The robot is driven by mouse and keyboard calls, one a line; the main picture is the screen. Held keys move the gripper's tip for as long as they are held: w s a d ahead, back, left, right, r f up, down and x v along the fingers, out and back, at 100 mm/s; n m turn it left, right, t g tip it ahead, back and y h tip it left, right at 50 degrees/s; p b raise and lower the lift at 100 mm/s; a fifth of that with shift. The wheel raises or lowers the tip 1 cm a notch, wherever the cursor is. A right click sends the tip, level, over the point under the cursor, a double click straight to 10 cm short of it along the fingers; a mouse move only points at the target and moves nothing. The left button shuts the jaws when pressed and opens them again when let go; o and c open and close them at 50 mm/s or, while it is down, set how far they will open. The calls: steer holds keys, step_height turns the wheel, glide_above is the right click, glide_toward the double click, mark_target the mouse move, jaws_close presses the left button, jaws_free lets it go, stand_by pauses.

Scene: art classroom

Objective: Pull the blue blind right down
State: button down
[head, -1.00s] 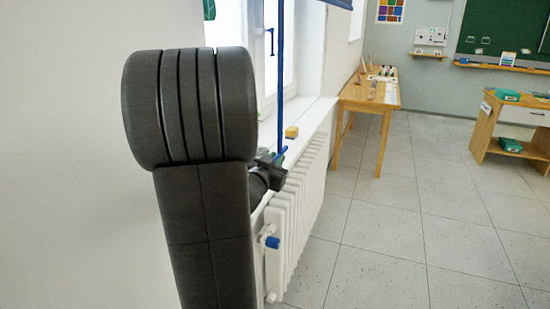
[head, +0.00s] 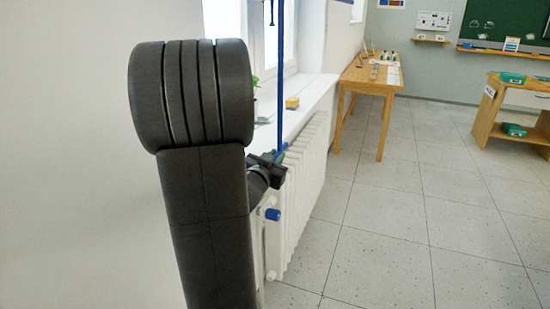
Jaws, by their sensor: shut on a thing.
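A thin blue rod or cord (head: 280,75) hangs in front of the window in the head view, running from the top edge down to my gripper. The blue blind itself is out of view above. My gripper (head: 277,162) is shut on the lower end of the blue cord, beside the radiator top and below sill level. My own dark arm hides part of the window and wall on the left, and the fingertips are small and partly hidden.
A white radiator (head: 302,195) with a blue valve knob (head: 272,214) stands below the window sill (head: 312,95). A yellow sponge-like block (head: 292,103) lies on the sill. A wooden table (head: 362,84) stands beyond. The tiled floor to the right is clear.

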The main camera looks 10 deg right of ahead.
steer(key=c, duration=1.4)
jaws_free()
steer(key=shift+s, duration=0.1)
steer(key=v, duration=1.3)
steer(key=shift+s+a+p, duration=0.25)
steer(key=shift+s+p, duration=0.05)
steer(key=shift+p, duration=0.05)
